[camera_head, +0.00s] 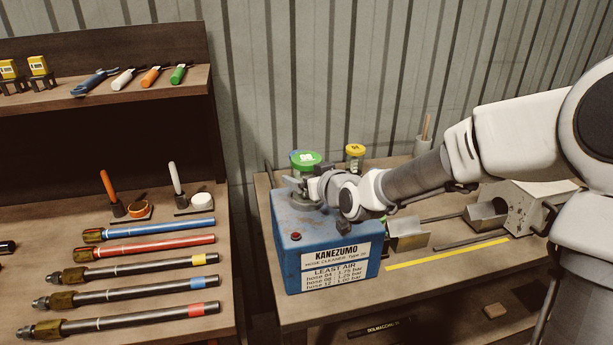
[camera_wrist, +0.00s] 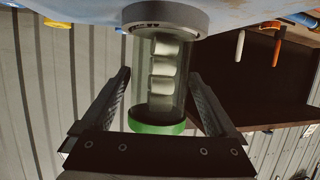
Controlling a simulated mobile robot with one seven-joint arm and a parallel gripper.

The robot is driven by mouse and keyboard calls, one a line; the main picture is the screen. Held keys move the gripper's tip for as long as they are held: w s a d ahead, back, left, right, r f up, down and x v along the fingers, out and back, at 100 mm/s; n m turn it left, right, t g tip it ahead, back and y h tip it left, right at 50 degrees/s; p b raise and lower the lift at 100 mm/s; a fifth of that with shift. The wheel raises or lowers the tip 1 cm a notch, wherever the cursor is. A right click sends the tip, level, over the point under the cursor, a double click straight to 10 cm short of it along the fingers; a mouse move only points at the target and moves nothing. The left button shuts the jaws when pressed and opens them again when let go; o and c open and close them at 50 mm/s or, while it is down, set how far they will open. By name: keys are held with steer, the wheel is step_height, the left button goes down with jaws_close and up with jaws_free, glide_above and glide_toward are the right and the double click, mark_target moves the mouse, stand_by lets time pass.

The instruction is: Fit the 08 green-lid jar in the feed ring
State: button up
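The green-lid jar (camera_head: 306,158) stands over the blue hose cleaner box in the head view; the white mark on its lid is too small to read. In the wrist view, which is upside down, the clear jar (camera_wrist: 166,85) holds pale pieces. Its base end meets the grey feed ring (camera_wrist: 165,14) and appears seated in it, roughly upright. My gripper (camera_wrist: 162,95) is open, with one finger on each side of the jar and a visible gap on both sides. In the head view my gripper (camera_head: 311,187) hides part of the jar and ring.
The blue box (camera_head: 284,240) stands on the right bench. A yellow-lid jar (camera_head: 355,152) and a partly hidden blue-lid jar are behind it. Metal fixtures (camera_head: 408,235) lie to its right. The left bench holds several hoses (camera_head: 150,251) and upright tools.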

steer(key=shift+r, duration=0.2)
steer(key=shift+s+d+r+p, duration=0.1)
steer(key=shift+s+d+p, duration=0.1)
steer(key=shift+p, duration=0.1)
steer(key=shift+p+v, duration=2.75)
steer(key=shift+v, duration=3)
